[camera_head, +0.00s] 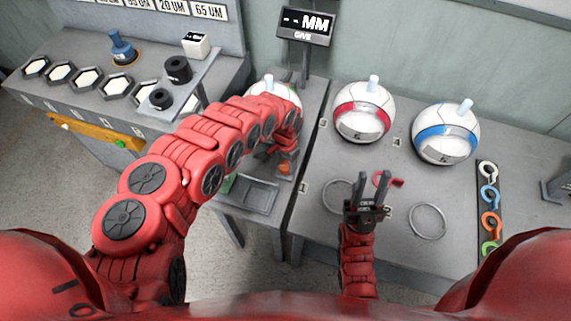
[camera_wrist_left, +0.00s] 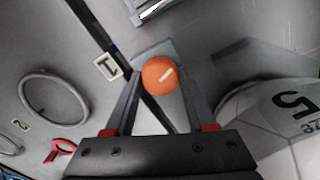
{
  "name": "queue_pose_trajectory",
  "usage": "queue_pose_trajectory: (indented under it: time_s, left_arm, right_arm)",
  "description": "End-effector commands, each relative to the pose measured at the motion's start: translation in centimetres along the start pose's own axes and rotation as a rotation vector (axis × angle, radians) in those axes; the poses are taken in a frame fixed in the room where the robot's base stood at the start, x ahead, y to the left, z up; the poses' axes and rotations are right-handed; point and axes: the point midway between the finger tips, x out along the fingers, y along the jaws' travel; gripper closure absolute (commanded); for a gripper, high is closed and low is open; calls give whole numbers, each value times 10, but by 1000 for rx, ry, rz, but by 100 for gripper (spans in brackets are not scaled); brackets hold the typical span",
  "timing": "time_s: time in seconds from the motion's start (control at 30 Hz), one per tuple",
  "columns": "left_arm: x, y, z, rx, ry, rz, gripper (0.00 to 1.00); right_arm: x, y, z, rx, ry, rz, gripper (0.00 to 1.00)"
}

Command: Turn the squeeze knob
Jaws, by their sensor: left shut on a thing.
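The squeeze knob is a round orange knob with a pale bar mark, seen between the fingertips in the left wrist view (camera_wrist_left: 160,76). It also shows in the head view (camera_head: 285,168), partly covered by my left arm. My left gripper (camera_wrist_left: 160,82) is shut on the knob, one finger on each side. A white ball (camera_wrist_left: 285,125) stands close to the right of it in the wrist view. In the head view this ball (camera_head: 272,88) is mostly hidden behind my left arm. My right gripper (camera_head: 372,182) is open and empty over the right table.
A red-banded ball (camera_head: 363,112) and a blue-banded ball (camera_head: 444,133) stand on the right table. A red hook-like piece (camera_head: 395,182) and a metal ring (camera_head: 427,221) lie near my right gripper. A display (camera_head: 305,25) stands behind. A grey tray (camera_head: 262,194) is in front.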

Motion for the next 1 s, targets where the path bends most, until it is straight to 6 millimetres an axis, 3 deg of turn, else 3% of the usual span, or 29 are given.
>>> queue_pose_trajectory:
  time_s: [0.47, 0.5, 0.63, 0.67, 1.0]
  left_arm:
    - [0, 0, 0, 17, -1, 0, 100]
    - [0, 0, 0, 17, -1, 0, 43]
    - [0, 0, 0, 17, -1, 0, 19]
    - [0, 0, 0, 17, -1, 0, 15]
    - [-2, 0, 0, 17, 0, 0, 15]
  right_arm:
    - [-1, 0, 0, 0, 0, 0, 62]
    - [-1, 0, 0, 0, 0, 0, 62]
    - [-1, 0, 0, 0, 0, 0, 62]
    - [-1, 0, 0, 0, 0, 0, 62]
    - [-1, 0, 0, 0, 0, 0, 62]
